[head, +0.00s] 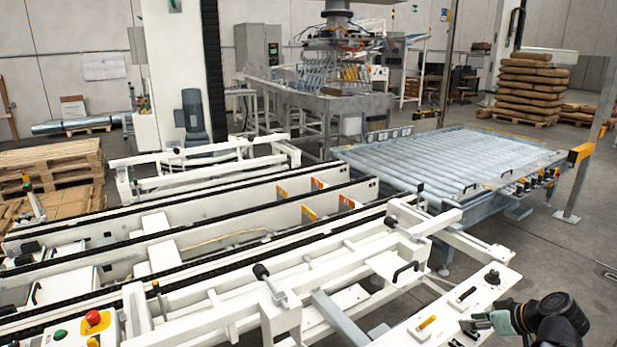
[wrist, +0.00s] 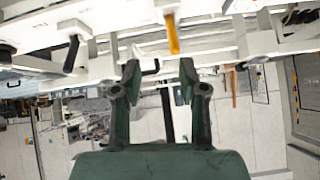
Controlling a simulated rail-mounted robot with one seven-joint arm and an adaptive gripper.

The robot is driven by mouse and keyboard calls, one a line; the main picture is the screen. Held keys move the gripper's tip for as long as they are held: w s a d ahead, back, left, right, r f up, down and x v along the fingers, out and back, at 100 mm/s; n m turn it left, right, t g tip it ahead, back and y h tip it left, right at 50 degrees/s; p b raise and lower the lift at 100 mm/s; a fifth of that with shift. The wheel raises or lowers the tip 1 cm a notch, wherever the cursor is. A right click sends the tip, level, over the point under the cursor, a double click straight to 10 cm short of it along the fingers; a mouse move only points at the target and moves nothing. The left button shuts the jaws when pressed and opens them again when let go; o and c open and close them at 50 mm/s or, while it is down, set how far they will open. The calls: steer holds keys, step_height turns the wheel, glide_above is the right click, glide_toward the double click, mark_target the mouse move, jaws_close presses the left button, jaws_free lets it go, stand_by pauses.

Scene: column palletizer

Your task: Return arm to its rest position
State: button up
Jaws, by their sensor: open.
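My gripper (head: 484,321) is at the bottom right of the head view, beside the white machine frame with its black handles. In the wrist view my gripper (wrist: 158,82) has its two green fingers apart with nothing between them. A yellow handle (wrist: 172,34) and a black handle (wrist: 72,52) on the white frame show beyond the fingertips. I cannot tell how far the fingertips are from the frame. The wrist view shows the hall upside down.
The white conveyor frame (head: 230,290) with an emergency stop button (head: 95,319) fills the front. A roller conveyor (head: 440,160) stands behind it. Stacked brown sacks (head: 530,85) are at the back right, wooden pallets (head: 50,160) at the left. Floor at the right (head: 575,255) is clear.

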steer(key=s+a+f+m+g+h+p, duration=0.1)
steer(key=s+a+f+m+g, duration=0.25)
steer(key=f, duration=0.65)
steer(key=s+a+f+m+g+p, duration=0.1)
steer(key=s+a+f+m+g, duration=0.1)
steer(key=a+f, duration=0.5)
steer(key=s+a+f+m+g+h, duration=0.1)
steer(key=s+a+f+m+g, duration=0.15)
steer(key=f, duration=0.95)
steer(key=s+a+f+n+g+h+p, duration=0.1)
steer(key=s+a+f, duration=0.3)
steer(key=s, duration=0.4)
steer(key=s+a+f+n+g+p, duration=0.1)
steer(key=s+a+f+g, duration=0.2)
steer(key=s+a+f, duration=0.2)
steer(key=s+a+f+n+g+h+p, duration=0.1)
steer(key=s+a+f+g, duration=0.2)
steer(key=s, duration=0.9)
steer(key=a+f, duration=0.1)
steer(key=a, duration=0.2)
steer(key=shift+a+f+n+h, duration=0.2)
steer(key=shift+f+n+h, duration=0.1)
steer(key=shift+f+n, duration=0.1)
